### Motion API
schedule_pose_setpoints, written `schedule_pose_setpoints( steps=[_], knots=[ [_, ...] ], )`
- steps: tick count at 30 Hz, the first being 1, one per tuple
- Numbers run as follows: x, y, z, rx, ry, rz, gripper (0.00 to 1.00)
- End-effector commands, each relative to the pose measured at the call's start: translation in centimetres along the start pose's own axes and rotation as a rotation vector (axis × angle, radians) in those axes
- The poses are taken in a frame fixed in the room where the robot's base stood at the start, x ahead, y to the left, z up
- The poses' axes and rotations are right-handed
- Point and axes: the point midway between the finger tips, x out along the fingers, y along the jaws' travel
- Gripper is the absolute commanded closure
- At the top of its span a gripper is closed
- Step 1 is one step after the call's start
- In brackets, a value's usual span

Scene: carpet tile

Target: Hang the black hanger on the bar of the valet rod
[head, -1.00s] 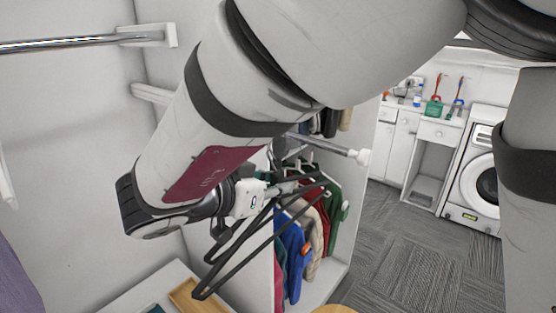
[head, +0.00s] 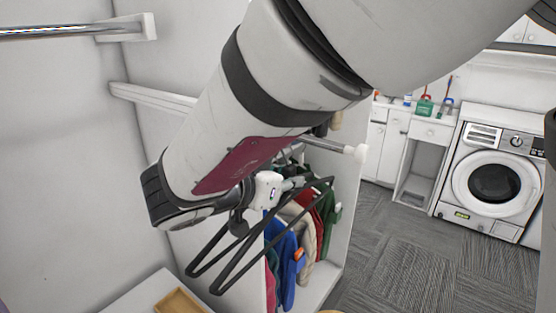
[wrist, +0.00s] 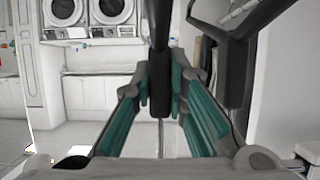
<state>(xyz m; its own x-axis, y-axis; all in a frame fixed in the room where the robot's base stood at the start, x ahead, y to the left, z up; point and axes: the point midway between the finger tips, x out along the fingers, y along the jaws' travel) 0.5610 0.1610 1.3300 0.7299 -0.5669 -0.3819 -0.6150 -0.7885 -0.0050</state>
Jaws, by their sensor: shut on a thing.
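The black hanger (head: 272,238) is held in the air, tilted, its long bars slanting down to the left in the head view. My gripper (head: 291,184) is partly hidden by my arm there. In the wrist view my gripper (wrist: 160,88) has its teal-padded fingers shut on a dark upright part of the hanger (wrist: 159,50). The valet rod (head: 328,144) is a metal bar with a white end, sticking out behind my forearm. Its other end is hidden. The hanger appears in front of and below it; I cannot tell the gap.
Several clothes (head: 287,262) hang close behind the hanger, beside a white side panel (head: 345,215). Another metal rail (head: 55,31) is at the upper left. A wooden tray (head: 180,302) lies below. A washing machine (head: 492,180) stands far right, across open carpet (head: 400,265).

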Motion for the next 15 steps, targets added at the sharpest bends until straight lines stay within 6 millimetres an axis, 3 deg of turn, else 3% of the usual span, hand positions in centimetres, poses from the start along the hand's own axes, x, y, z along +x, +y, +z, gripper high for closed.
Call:
schedule_pose_setpoints(
  steps=[11,12,14,15],
  knots=[
    [0.19,-0.01,0.34,0.0,-0.001,0.001,1.0],
    [0.19,-0.01,0.34,0.0,-0.001,0.001,0.77],
    [0.18,-0.01,0.33,0.001,-0.001,0.001,0.63],
    [0.18,-0.01,0.33,0.001,-0.001,0.001,0.63]
  ],
)
